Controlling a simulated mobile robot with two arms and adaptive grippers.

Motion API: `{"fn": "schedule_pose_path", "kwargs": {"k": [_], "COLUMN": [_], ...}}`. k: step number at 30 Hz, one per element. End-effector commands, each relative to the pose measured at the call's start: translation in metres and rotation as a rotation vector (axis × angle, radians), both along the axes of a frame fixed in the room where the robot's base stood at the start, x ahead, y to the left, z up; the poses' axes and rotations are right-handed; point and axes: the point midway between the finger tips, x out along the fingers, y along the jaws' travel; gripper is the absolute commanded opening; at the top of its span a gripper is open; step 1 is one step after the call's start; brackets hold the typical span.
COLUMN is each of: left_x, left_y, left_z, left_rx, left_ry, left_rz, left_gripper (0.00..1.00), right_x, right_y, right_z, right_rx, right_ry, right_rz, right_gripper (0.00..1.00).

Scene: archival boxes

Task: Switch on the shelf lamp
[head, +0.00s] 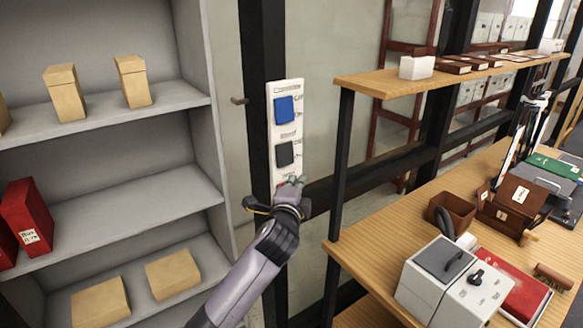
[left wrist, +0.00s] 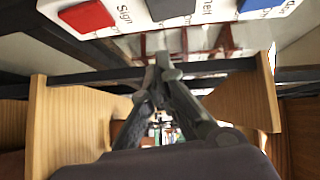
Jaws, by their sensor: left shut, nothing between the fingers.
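A white switch panel (head: 287,128) is fixed upright on a black post. It bears a blue switch (head: 284,110) at the top and a dark grey switch (head: 285,154) below it. The left wrist view also shows a red switch (left wrist: 86,16) at the panel's other end, beside a label that seems to read "Sign"; the other labels are cut off or too small to read surely. My left gripper (head: 291,181) is shut and empty, in front of the panel's lower end, hiding most of the red switch in the head view. I cannot tell whether it touches. No shelf lamp can be made out.
A grey shelving unit (head: 131,117) with tan boxes and red binders stands left of the post. A wooden desk (head: 372,235) with a white box (head: 428,283) and several other items, under a raised wooden shelf (head: 376,78), is on the right.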

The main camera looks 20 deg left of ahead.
Motion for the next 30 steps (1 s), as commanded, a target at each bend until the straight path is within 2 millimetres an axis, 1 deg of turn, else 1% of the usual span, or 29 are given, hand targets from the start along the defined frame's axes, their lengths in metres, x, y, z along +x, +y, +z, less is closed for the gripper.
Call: {"fn": "schedule_pose_path", "kwargs": {"k": [1, 3, 10, 13, 19, 30], "left_x": [0.009, 0.020, 0.053, 0.063, 0.073, 0.075], "left_y": [0.001, 0.003, 0.006, 0.022, 0.035, 0.037], "left_z": [0.002, 0.001, -0.003, -0.004, -0.008, -0.009], "left_rx": [0.000, 0.000, 0.000, 0.002, 0.000, -0.001], "left_ry": [0.001, 0.000, 0.001, 0.003, 0.001, -0.001], "left_rz": [0.001, 0.001, 0.000, 0.003, 0.001, -0.001], "left_gripper": [0.00, 0.00, 0.00, 0.00, 0.00, 0.00], "right_x": [0.000, 0.000, 0.000, -0.001, 0.000, 0.000], "right_y": [0.000, 0.000, 0.000, 0.000, -0.002, -0.002], "right_z": [0.005, 0.008, 0.016, 0.025, 0.030, 0.030], "right_rx": [0.000, 0.000, 0.000, 0.000, -0.002, -0.003], "right_ry": [0.000, 0.001, 0.001, 0.001, 0.001, 0.000], "right_rz": [0.000, 0.000, 0.000, 0.000, 0.000, -0.001], "right_gripper": [0.38, 0.38, 0.38, 0.38, 0.38, 0.38]}}
